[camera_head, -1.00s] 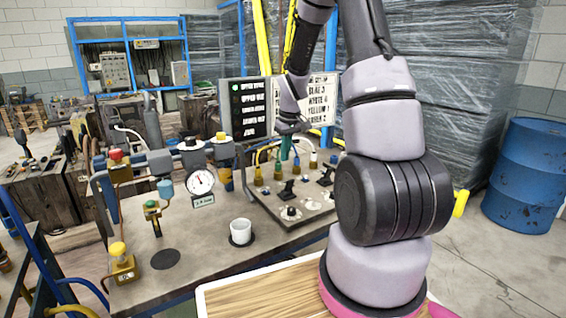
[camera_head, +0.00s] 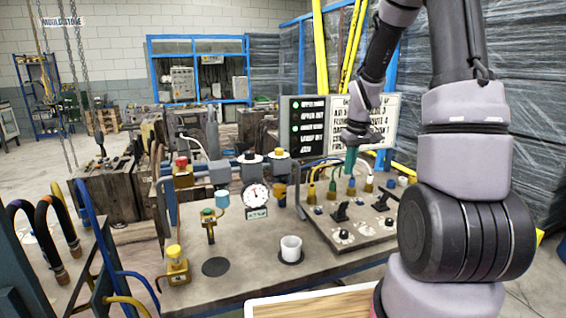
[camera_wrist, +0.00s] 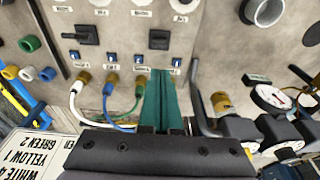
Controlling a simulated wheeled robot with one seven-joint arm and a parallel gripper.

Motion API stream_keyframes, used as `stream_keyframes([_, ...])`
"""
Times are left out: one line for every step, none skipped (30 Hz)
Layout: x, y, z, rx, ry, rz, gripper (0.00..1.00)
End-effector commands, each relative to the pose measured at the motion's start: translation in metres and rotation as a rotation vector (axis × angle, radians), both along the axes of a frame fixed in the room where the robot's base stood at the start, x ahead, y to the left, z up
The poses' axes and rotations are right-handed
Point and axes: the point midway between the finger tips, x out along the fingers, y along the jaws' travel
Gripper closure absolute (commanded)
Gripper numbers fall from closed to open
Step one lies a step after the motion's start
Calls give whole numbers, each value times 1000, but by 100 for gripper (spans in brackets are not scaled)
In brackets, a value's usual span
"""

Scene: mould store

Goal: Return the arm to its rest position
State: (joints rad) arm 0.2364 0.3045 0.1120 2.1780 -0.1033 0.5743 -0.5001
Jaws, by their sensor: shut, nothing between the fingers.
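My gripper (camera_head: 351,160) hangs at the end of my bent arm over the back of the workbench (camera_head: 230,275), near the hose fittings at the rear of the control panel (camera_head: 372,226). Its two teal fingers also show in the wrist view (camera_wrist: 161,100), pressed together with nothing between them. They point at the panel beside the green hose (camera_wrist: 138,100) and its brass fitting. I cannot tell whether the fingertips touch the panel. My arm rises on the right and bends down to the gripper.
A pipe run with a pressure gauge (camera_head: 256,194) and valves stands left of the gripper. A white cup (camera_head: 291,247) stands at the bench front. A written board (camera_head: 362,118) is behind the gripper. Wrapped stacks (camera_head: 528,90) stand behind my arm.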

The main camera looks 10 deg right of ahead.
Motion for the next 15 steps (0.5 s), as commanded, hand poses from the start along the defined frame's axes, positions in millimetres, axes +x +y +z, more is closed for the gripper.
stream_keyframes([-2, 2, 8, -1, -11, -8, 100])
stream_keyframes([-4, 3, 14, 0, -17, -16, 100])
stream_keyframes([-7, 6, 26, 0, -32, -29, 100])
stream_keyframes([-10, 8, 36, 2, -43, -45, 100])
stream_keyframes([-14, 11, 46, 4, -55, -59, 100])
stream_keyframes([-21, 15, 62, 9, -75, -83, 100])
stream_keyframes([-27, 19, 74, 14, -90, -102, 100])
stream_keyframes([-34, 22, 86, 21, -105, -123, 100])
stream_keyframes([-43, 27, 101, 30, -126, -149, 100])
stream_keyframes([-50, 31, 112, 39, -140, -169, 100])
stream_keyframes([-58, 34, 122, 47, -155, -190, 100])
stream_keyframes([-68, 39, 136, 61, -175, -216, 100])
stream_keyframes([-76, 43, 145, 71, -189, -234, 100])
stream_keyframes([-85, 46, 154, 83, -203, -254, 100])
stream_keyframes([-96, 51, 165, 101, -223, -277, 100])
